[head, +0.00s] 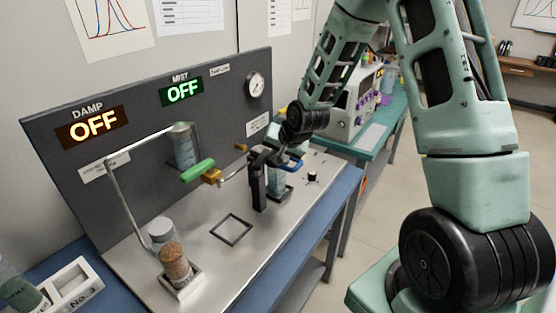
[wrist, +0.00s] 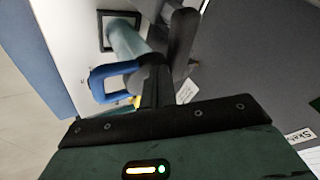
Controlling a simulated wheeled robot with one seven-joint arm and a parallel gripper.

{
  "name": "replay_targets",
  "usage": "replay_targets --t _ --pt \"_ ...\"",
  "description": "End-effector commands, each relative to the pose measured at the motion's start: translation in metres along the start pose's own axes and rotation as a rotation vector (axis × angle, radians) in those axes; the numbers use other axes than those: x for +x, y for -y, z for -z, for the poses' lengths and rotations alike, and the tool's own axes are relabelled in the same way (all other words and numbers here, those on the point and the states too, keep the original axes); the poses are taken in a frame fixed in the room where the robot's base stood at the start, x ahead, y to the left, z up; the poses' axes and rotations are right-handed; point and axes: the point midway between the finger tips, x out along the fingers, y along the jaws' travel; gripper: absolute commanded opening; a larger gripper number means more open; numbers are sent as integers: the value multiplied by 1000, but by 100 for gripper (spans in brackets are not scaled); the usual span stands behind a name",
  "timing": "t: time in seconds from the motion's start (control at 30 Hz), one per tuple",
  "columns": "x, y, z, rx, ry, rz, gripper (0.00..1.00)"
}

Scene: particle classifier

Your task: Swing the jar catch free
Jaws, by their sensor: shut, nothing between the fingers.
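A pale blue-green jar (head: 277,182) stands in a square holder at the right of the metal bench top, partly hidden by my gripper. It also shows in the wrist view (wrist: 128,42). A blue loop-shaped piece (head: 292,164), which looks like the jar catch, sits at the jar's upper part. In the wrist view the blue loop (wrist: 104,82) lies just left of my dark fingers. My gripper (head: 264,160) is shut and empty, close beside the jar and the loop. I cannot tell whether it touches the loop. The fingertips are hard to separate from the dark parts around them.
A dark panel (head: 150,150) with two OFF displays and a gauge stands behind. A green-handled valve (head: 198,170) hangs on a pipe left of my gripper. A jar of brown grains (head: 174,260) stands front left. An empty square outline (head: 231,230) marks clear bench between.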

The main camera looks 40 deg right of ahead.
Motion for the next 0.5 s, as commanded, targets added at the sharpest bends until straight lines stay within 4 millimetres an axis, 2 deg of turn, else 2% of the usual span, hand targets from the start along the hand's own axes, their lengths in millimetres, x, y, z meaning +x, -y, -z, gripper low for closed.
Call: replay_targets --t 0.17,0.5 --pt "1 7 10 -126 74 72 0" --pt "11 24 16 -385 211 214 0"
